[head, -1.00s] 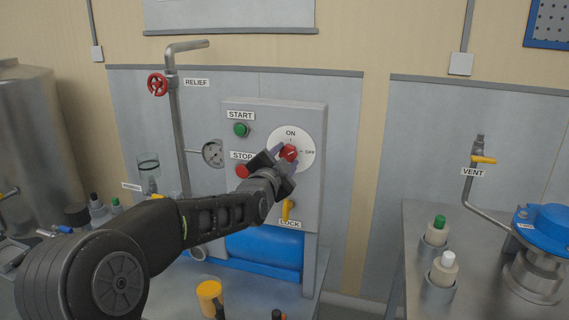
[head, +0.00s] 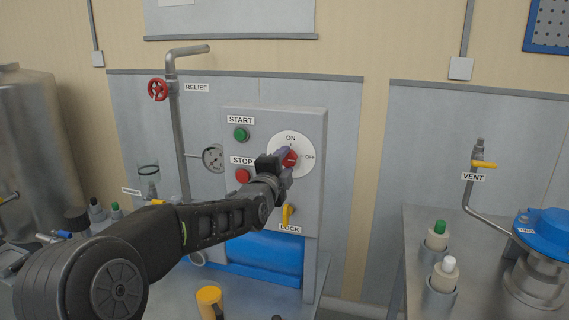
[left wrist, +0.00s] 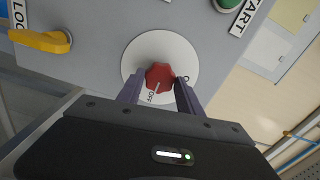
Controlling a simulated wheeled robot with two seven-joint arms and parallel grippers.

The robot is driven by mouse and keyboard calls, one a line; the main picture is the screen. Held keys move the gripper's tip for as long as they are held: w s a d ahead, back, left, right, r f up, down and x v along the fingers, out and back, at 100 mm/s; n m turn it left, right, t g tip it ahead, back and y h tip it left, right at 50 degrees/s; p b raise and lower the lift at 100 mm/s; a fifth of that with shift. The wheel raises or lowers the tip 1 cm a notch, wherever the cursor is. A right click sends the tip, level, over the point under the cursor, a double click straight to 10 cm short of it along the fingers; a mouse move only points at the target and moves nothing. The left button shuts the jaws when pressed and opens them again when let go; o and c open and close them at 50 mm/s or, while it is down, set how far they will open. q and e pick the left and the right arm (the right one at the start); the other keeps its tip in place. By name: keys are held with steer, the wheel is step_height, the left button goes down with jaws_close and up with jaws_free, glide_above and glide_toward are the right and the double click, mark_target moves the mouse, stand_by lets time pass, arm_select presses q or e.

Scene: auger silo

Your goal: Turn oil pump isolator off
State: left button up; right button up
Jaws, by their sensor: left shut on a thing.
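The oil pump isolator is a red knob (head: 290,159) on a round white dial (head: 304,143), on the grey control box (head: 309,196). ON is marked at the dial's top and OFF at its right. My left gripper (head: 285,160) is shut on the knob. In the left wrist view the two fingers (left wrist: 158,90) lie on either side of the red knob (left wrist: 159,75), and its white pointer line points towards OFF. The ON label is partly hidden by a finger there. My right gripper is not in view.
A green START button (head: 241,134), a red STOP button (head: 243,176) and a yellow LOCK lever (head: 287,213) sit on the same box. A red relief wheel (head: 158,89) and gauge (head: 213,157) are to the left. Bottles stand on the right bench (head: 418,222).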

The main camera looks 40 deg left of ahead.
arm_select(q)
steer(key=o, duration=1.4)
steer(key=b+v, duration=0.1)
steer(key=v, duration=0.6)
steer(key=shift+s+d, duration=0.15)
steer(key=shift+s, duration=0.25)
